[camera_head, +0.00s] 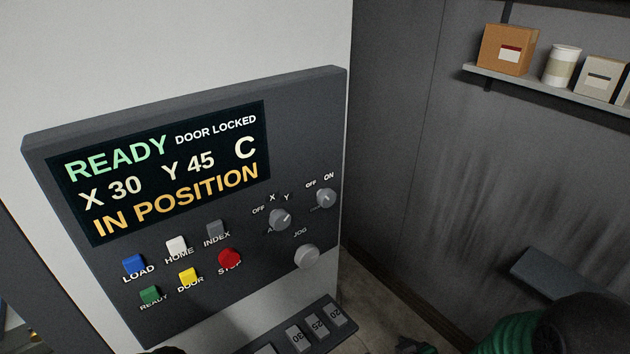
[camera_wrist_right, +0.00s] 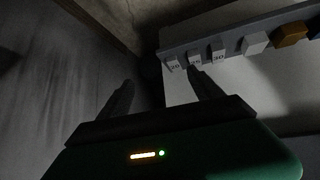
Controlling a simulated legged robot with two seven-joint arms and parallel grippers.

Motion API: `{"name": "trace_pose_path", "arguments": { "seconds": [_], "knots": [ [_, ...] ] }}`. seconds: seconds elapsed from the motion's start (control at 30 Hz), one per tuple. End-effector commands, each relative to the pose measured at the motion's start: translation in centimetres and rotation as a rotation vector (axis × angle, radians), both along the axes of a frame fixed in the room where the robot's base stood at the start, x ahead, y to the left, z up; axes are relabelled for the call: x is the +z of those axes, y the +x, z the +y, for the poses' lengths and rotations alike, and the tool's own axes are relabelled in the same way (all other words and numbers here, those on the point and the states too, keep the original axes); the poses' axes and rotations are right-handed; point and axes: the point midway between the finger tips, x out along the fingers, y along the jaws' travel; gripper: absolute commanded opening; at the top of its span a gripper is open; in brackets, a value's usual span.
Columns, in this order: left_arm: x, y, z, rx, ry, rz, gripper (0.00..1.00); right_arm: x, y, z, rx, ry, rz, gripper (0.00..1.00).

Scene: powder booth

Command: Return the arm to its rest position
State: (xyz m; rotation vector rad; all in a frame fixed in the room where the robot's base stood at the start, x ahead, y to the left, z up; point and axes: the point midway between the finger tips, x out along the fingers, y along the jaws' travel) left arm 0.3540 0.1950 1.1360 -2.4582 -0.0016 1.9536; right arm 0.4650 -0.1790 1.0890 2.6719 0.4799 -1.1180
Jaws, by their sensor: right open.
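In the right wrist view my right gripper (camera_wrist_right: 160,95) is open, with its two dark fingers apart and nothing between them. It points toward the corner between the grey wall and the white cabinet, close to a ledge (camera_wrist_right: 230,40) that holds numbered blocks. In the head view part of my right arm (camera_head: 585,325), green and black, shows at the bottom right. The dark control panel (camera_head: 190,210) fills the left and middle. Its screen (camera_head: 160,170) reads READY, DOOR LOCKED, X 30, Y 45, C, IN POSITION. My left gripper is not in view.
Below the panel the ledge (camera_head: 270,346) carries blocks marked 20, 25 and 30. A wall shelf (camera_head: 545,86) at the upper right holds a brown box (camera_head: 508,50), a pale jar (camera_head: 562,65) and a light box (camera_head: 600,78). A grey slab (camera_head: 550,272) sits by my right arm.

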Motion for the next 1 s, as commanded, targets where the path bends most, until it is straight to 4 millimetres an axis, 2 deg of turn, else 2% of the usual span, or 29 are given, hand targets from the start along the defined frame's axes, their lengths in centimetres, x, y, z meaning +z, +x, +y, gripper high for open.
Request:
{"name": "trace_pose_path", "arguments": {
  "seconds": [0.03,0.1,0.23,0.3,0.37,0.47,1.0],
  "knots": [
    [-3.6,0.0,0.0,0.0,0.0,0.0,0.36,-2.8,-0.8,-1.3,-0.063,-0.056,0.074,0.75],
    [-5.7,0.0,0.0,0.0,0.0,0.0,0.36,-4.0,-3.2,-2.8,-0.174,-0.097,0.207,0.75],
    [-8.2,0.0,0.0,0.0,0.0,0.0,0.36,-4.6,-7.9,-2.9,-0.323,-0.08,0.41,0.75],
    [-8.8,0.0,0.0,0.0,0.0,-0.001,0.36,-4.5,-9.7,-2.4,-0.364,-0.058,0.482,0.75],
    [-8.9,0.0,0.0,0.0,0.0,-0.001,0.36,-4.3,-10.6,-2.1,-0.382,-0.043,0.52,0.75],
    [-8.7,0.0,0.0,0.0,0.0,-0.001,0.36,-4.0,-11.2,-1.9,-0.392,-0.037,0.545,0.75],
    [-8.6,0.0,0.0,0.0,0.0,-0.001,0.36,-4.0,-11.1,-2.0,-0.389,-0.041,0.544,0.75]
  ]
}}
